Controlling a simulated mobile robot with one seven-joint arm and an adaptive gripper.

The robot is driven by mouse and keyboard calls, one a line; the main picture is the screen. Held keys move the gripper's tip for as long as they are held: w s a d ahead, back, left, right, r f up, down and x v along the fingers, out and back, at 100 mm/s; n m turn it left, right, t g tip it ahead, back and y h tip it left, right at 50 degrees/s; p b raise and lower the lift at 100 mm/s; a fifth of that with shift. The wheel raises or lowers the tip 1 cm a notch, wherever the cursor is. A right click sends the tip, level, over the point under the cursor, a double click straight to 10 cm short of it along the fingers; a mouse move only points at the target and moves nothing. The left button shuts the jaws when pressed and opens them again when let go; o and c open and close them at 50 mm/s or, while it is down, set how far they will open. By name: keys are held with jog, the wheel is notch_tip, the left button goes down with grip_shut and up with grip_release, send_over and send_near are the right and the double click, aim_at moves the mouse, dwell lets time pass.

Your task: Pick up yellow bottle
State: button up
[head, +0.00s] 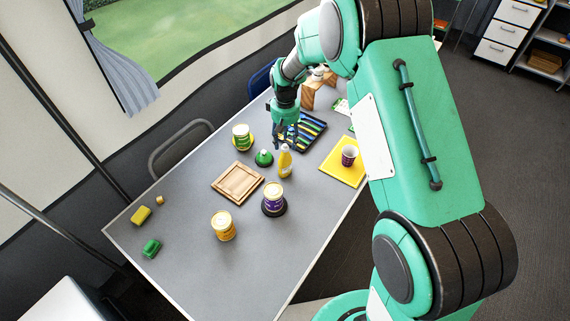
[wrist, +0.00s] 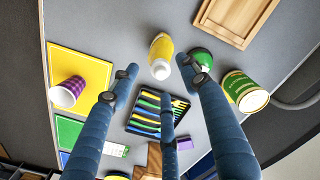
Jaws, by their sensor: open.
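The yellow bottle (head: 284,162) stands upright on the grey table, near its middle. It has a white cap, and it also shows in the wrist view (wrist: 160,52), beyond the fingertips at the top centre. My gripper (head: 287,136) is just behind and above the bottle in the head view. In the wrist view my gripper (wrist: 165,90) shows its blue fingers spread apart with nothing between them. The bottle appears apart from the fingers.
A green domed object (head: 264,158) stands close left of the bottle. A purple can (head: 273,199), wooden tray (head: 216,188), black cutlery tray (head: 317,129) and yellow mat with a purple cup (head: 348,158) are around it. A green can (head: 241,137) stands behind left.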

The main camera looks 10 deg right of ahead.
aim_at(285, 144)
jog(key=shift+a+f+b, duration=0.1)
jog(key=shift+f+b, duration=0.3)
jog(key=shift+f, duration=1.65)
grip_shut()
